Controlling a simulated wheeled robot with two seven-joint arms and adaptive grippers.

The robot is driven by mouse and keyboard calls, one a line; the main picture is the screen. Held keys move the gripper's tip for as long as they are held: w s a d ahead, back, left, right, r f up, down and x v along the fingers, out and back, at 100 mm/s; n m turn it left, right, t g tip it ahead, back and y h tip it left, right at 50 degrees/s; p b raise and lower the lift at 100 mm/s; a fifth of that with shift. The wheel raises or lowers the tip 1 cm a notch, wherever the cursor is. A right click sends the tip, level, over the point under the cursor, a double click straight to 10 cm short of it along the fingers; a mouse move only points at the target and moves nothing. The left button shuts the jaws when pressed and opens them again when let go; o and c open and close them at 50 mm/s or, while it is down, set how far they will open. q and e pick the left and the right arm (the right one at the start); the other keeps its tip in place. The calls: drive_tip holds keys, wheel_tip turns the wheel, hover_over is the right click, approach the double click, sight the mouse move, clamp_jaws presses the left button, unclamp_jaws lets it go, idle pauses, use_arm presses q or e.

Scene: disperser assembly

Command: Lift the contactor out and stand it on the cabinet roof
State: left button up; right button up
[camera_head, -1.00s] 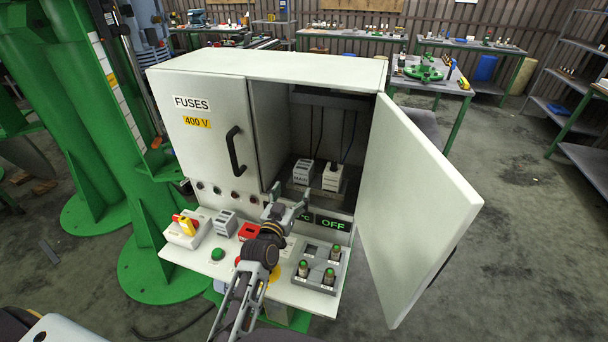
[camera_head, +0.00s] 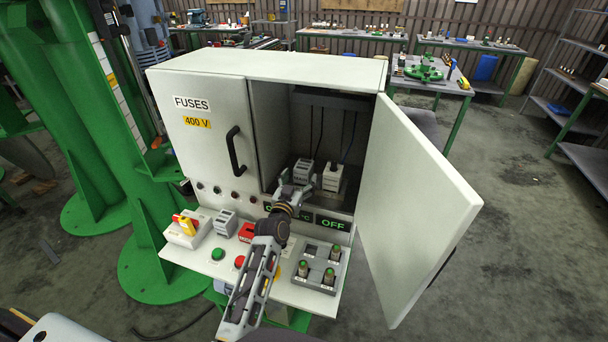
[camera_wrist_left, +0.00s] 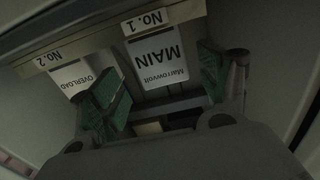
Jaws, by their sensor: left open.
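The block labelled MAIN (camera_head: 303,168), apparently the contactor, stands upright inside the open right bay of the cabinet. Its white MAIN label (camera_wrist_left: 157,55) appears upside down in the left wrist view, under a No. 1 tag. My left gripper (camera_head: 294,188) is open in front of this block and hides its lower part in the head view. In the wrist view the green-padded fingers (camera_wrist_left: 160,92) are spread to either side of the label; contact cannot be told. The cabinet roof (camera_head: 280,66) is bare.
The OVERLOAD block (camera_head: 332,177) stands close to the right of MAIN, with a cable behind it. The open door (camera_head: 415,200) bounds the right side. The front shelf (camera_head: 200,262) carries buttons, a grey module (camera_head: 225,222) and a socket block (camera_head: 318,268).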

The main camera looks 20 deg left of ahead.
sight(304, 169)
use_arm(q)
drive_tip(key=shift+w, duration=0.45)
drive_tip(key=shift+w, duration=0.1)
drive_tip(key=shift+w, duration=2.5)
drive_tip(key=shift+f, duration=0.1)
drive_tip(key=c, duration=1.3)
